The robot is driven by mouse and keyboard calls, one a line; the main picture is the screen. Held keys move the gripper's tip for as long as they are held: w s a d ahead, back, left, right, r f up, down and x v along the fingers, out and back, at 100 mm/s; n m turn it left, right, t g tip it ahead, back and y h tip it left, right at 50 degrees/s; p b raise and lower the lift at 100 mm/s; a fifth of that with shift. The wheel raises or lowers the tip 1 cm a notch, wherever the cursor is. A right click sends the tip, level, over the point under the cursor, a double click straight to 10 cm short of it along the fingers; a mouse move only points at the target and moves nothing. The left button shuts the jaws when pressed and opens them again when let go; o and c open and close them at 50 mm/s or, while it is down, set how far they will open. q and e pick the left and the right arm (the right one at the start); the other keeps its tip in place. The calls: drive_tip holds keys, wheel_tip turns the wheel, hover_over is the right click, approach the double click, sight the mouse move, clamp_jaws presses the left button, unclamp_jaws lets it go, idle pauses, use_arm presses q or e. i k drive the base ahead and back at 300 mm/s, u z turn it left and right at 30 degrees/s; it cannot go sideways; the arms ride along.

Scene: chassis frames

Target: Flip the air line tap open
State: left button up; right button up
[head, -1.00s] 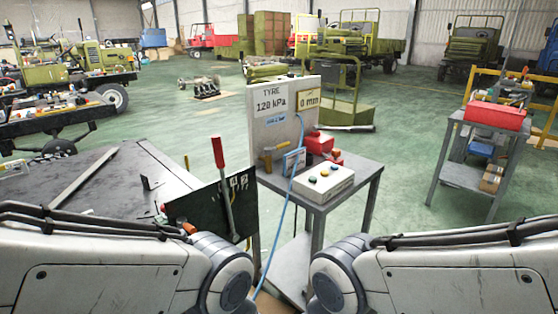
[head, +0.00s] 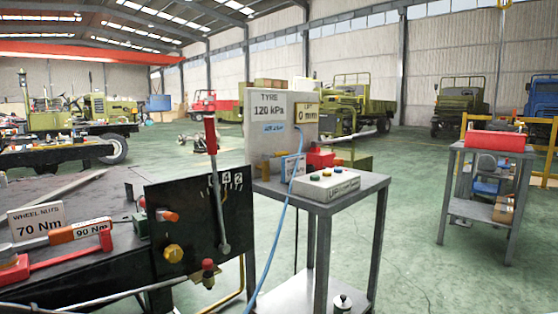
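A grey upright panel (head: 283,136) stands on a grey steel table (head: 350,187) and reads TYRE 120 kPa. A blue air hose (head: 281,225) runs from the panel down past the table's left side. A small fitting (head: 263,166) sits low on the panel's left; it may be the air line tap, but its handle position is not clear. Neither gripper shows in the head view.
A black panel (head: 190,240) with a red-handled lever (head: 213,160), a yellow knob (head: 174,253) and a red-topped knob (head: 208,266) stands left of the table. A white button box (head: 326,184) lies on the table.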

sight(277, 155)
drive_tip(key=k, duration=0.6)
drive_tip(key=z, duration=0.55)
drive_tip(key=i, duration=1.85)
drive_tip(key=u, duration=0.55)
